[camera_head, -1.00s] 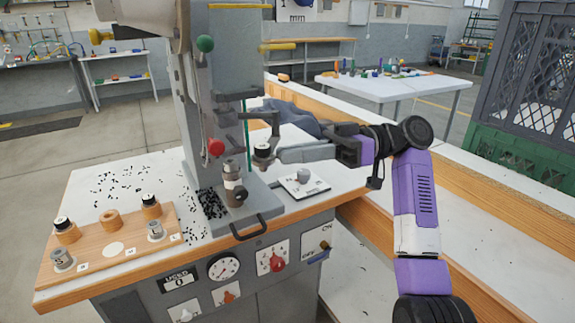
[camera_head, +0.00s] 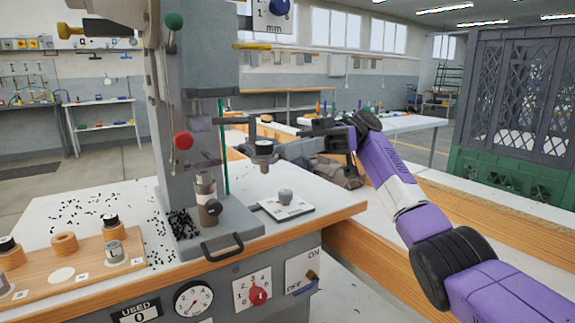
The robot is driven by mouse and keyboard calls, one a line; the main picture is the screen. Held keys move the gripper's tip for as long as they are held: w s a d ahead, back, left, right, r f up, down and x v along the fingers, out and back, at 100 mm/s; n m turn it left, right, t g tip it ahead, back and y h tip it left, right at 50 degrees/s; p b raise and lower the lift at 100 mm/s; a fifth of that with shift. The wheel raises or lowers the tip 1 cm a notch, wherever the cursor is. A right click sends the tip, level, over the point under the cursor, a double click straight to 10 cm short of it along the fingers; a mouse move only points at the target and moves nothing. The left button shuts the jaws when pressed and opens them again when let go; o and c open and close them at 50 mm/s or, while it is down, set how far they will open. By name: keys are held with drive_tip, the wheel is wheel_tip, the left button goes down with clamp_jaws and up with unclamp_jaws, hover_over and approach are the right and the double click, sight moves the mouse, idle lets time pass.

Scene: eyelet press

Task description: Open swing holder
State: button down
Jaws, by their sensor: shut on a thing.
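The grey press (camera_head: 200,110) stands on the bench, with a red-knobbed lever on its front. The swing holder (camera_head: 263,148) is a short dark arm from the press column ending in a round metal cup with a dark top. It sticks out to the right of the column, above and behind the lower die post (camera_head: 207,190). My gripper (camera_head: 276,149) reaches in from the right and is shut on the holder's round end. The exact finger contact is too small to see clearly.
A white plate with a grey knob (camera_head: 285,196) lies on the bench below my gripper. A wooden tray (camera_head: 95,262) with dies and rings is at the left. Black bits are scattered on the bench. A dark handle (camera_head: 222,250) juts out in front. A crate (camera_head: 515,165) stands at the right.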

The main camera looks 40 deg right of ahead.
drive_tip(key=shift+d, duration=0.1)
idle(0.3)
drive_tip(key=c, duration=1.8)
unclamp_jaws()
wheel_tip(320, 180, up, 20)
drive_tip(key=p, duration=0.5)
drive_tip(key=shift+p, duration=0.3)
